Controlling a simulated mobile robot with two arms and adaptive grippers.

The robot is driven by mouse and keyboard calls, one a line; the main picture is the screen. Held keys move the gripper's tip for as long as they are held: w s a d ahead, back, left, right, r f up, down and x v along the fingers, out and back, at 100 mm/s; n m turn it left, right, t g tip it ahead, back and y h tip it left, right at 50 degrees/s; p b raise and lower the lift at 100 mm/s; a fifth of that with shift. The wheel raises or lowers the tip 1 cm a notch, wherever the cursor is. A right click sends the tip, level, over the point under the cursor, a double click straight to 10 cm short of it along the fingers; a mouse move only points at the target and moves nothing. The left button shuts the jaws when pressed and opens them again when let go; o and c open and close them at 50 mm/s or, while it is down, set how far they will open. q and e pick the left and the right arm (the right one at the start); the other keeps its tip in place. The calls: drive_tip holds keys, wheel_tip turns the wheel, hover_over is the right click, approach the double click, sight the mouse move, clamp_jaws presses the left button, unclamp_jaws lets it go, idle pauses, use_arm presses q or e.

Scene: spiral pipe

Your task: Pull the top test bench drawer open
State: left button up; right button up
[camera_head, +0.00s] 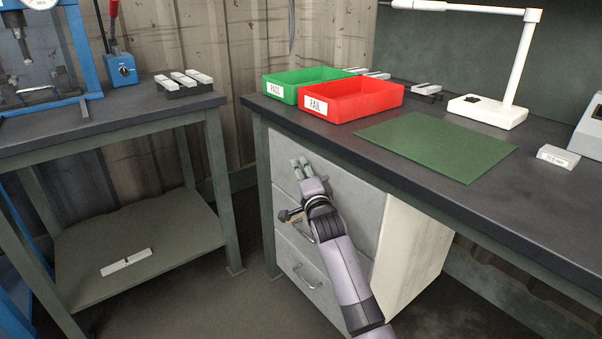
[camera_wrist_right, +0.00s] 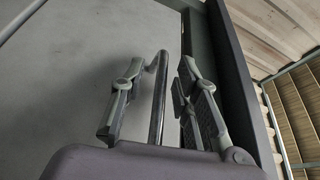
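The test bench drawer unit has light grey fronts, and its top drawer (camera_head: 345,197) looks shut in the head view. My right gripper (camera_head: 299,166) is in front of this top drawer and hides its handle there. In the right wrist view, the metal bar handle (camera_wrist_right: 157,100) runs between the two fingers of the right gripper (camera_wrist_right: 158,95). The fingers are apart, with a visible gap on both sides of the bar. The grey drawer front (camera_wrist_right: 70,85) fills the left of that view. My left gripper is not in view.
Lower drawer handles (camera_head: 308,276) stick out below my right arm. The bench top (camera_head: 440,190) overhangs the drawers and carries a green bin (camera_head: 285,92), a red bin (camera_head: 360,103) and a green mat (camera_head: 437,145). A side table (camera_head: 110,124) stands left, across open floor.

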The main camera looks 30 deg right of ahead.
clamp_jaws()
idle(0.8)
